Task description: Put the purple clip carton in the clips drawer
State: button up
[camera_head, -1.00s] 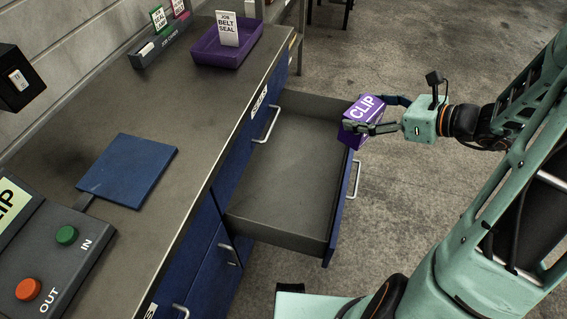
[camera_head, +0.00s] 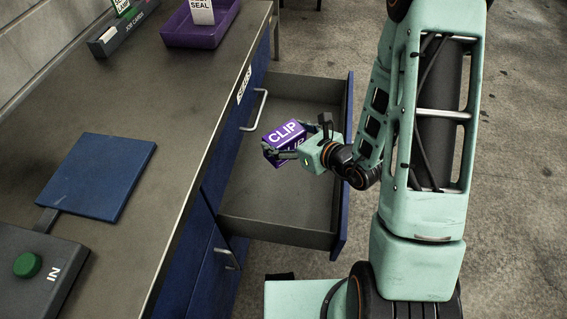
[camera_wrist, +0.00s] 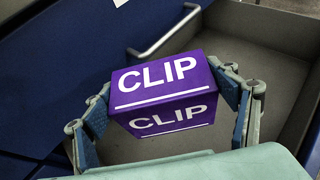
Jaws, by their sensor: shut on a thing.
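The purple clip carton (camera_head: 286,137), with white CLIP lettering, is held in my gripper (camera_head: 280,152). In the wrist view the carton (camera_wrist: 166,92) sits between the two fingers of my gripper (camera_wrist: 168,112), which press on its left and right sides. An open drawer (camera_head: 275,232) with a grey inside and blue front is pulled out of the blue cabinet. The carton and gripper appear over the drawer's inside, near its cabinet side. I cannot tell how high above the floor of the drawer the carton is. No contents show in the drawer; its label is not readable.
The grey worktop (camera_head: 180,95) beside the drawer carries a blue plate (camera_head: 98,175), a control box with a green IN button (camera_head: 27,265), and a purple tray (camera_head: 200,28) with a seal card. A drawer handle (camera_head: 258,110) sticks out from the cabinet near the carton.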

aim_at(285, 161)
jog(key=shift+m+t+h, duration=0.3)
jog(key=shift+m+h, duration=0.1)
jog(key=shift+m, duration=0.1)
jog(key=s+f, duration=0.1)
jog(key=f, duration=0.1)
jog(key=s+f+b, duration=0.1)
jog(key=f, duration=0.2)
jog(key=s+f, duration=0.1)
jog(key=f, duration=0.2)
jog(key=shift+b, duration=0.3)
jog(key=shift+f+b, duration=0.15)
jog(key=shift+b, duration=0.15)
jog(key=shift+w+a+f+b, duration=0.1)
jog(key=shift+w+f+b, duration=2)
jog(key=shift+w, duration=0.2)
jog(key=shift+w+a+f+b, duration=0.15)
jog(key=shift+w+f+b, duration=1.95)
jog(key=shift+w, duration=0.25)
jog(key=shift+w+a+f+b, duration=0.1)
jog(key=shift+w+f+b, duration=2)
jog(key=shift+w, duration=0.2)
jog(key=shift+f, duration=0.2)
jog(key=o, duration=1.3)
